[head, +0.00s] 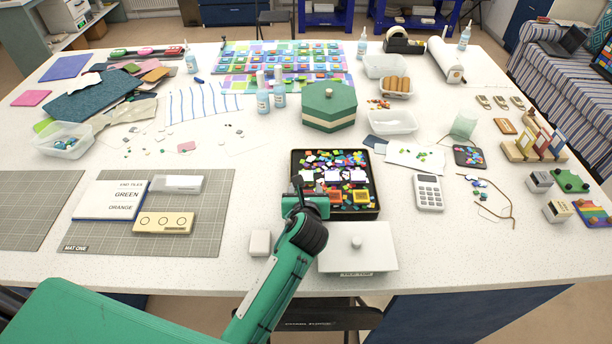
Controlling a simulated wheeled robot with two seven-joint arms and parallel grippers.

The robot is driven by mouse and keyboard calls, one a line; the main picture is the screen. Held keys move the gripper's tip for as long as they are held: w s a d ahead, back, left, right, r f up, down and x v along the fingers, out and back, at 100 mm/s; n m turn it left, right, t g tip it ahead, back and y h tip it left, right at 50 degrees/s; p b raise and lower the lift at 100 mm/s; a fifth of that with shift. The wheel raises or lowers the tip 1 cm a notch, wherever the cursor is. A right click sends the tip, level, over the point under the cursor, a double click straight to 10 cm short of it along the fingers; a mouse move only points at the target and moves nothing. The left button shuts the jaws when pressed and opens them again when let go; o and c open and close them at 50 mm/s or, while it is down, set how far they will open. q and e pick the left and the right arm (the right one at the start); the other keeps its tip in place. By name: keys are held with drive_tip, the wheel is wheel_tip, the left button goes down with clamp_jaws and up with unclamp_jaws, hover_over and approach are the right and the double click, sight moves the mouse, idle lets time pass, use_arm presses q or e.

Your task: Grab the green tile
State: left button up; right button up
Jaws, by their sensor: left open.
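A black tray (371,213) full of small coloured glass pieces lies at the middle of the table. Several larger square tiles sit among the pieces, white ones at mid-tray and orange ones (334,195) nearer its front. A single green tile cannot be told for sure: small green bits are mixed in, and my arm covers the tray's front left corner. My left gripper (298,186) is over the tray's left edge, pointing away from me. It is open; its fingers are small and partly hidden by its own body. My right gripper is out of view.
A white lidded box (357,260) and a small white block (260,243) stand near the front edge. A card (110,199) reading "END TILES GREEN ORANGE" lies on a grey mat (215,215). A green hexagonal box (329,107) stands behind the tray; a calculator (429,193) lies right.

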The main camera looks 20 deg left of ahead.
sight(306, 180)
use_arm(q)
drive_tip(key=shift+p+x, duration=0.65)
drive_tip(key=shift+x, duration=1.85)
drive_tip(key=shift+d+f, duration=0.15)
drive_tip(key=shift+f, duration=0.05)
drive_tip(key=shift+c, duration=0.4)
drive_tip(key=c, duration=0.7)
